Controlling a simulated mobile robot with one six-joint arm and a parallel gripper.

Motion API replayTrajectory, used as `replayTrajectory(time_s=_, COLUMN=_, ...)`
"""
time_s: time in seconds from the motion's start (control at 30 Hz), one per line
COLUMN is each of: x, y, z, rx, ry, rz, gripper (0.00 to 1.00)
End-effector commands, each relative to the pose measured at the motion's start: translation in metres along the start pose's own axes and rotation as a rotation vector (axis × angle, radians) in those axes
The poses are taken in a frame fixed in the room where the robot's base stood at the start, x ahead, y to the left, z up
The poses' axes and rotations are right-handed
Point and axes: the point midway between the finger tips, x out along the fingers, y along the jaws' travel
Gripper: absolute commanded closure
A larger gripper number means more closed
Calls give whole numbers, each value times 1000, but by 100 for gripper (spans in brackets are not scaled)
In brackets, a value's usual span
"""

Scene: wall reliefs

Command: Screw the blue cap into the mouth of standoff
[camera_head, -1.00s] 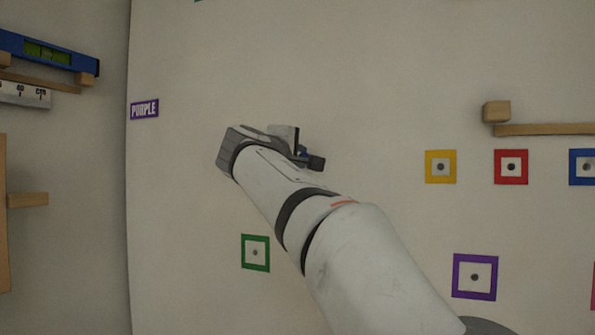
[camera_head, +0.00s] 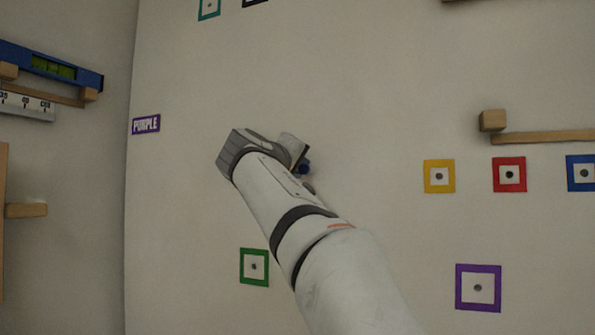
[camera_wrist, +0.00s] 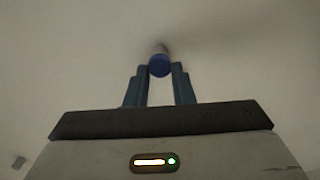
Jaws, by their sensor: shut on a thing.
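My gripper (camera_wrist: 159,71) is shut on the blue cap (camera_wrist: 159,66), whose round blue end shows between the two blue fingertips in the wrist view. A small pale grey piece shows just behind the cap, against the wall; it may be the standoff, but I cannot tell whether the cap touches it or sits in its mouth. In the head view a small blue bit, likely the cap (camera_head: 304,168), shows beside my wrist. My arm hides most of that spot on the wall.
A purple label (camera_head: 146,124) is on the wall at left. Coloured square frames with dark centres include green (camera_head: 254,267), yellow (camera_head: 439,176), red (camera_head: 509,175) and purple (camera_head: 478,288). A wooden ledge (camera_head: 545,137) juts out at right. A blue level (camera_head: 50,65) rests at far left.

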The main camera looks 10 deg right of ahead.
Motion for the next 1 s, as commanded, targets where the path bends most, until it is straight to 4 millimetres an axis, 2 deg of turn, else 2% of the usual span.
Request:
replayTrajectory(time_s=0.23, x=0, y=0, z=2, rx=343, ry=5, rz=4, gripper=95)
replayTrajectory(time_s=0.63, x=0, y=2, z=1, rx=420, ry=3, rz=3, gripper=96)
replayTrajectory(time_s=0.9, x=1, y=2, z=2, rx=773, ry=5, rz=2, gripper=95)
replayTrajectory(time_s=1.0, x=1, y=3, z=2, rx=840, ry=4, rz=2, gripper=95)
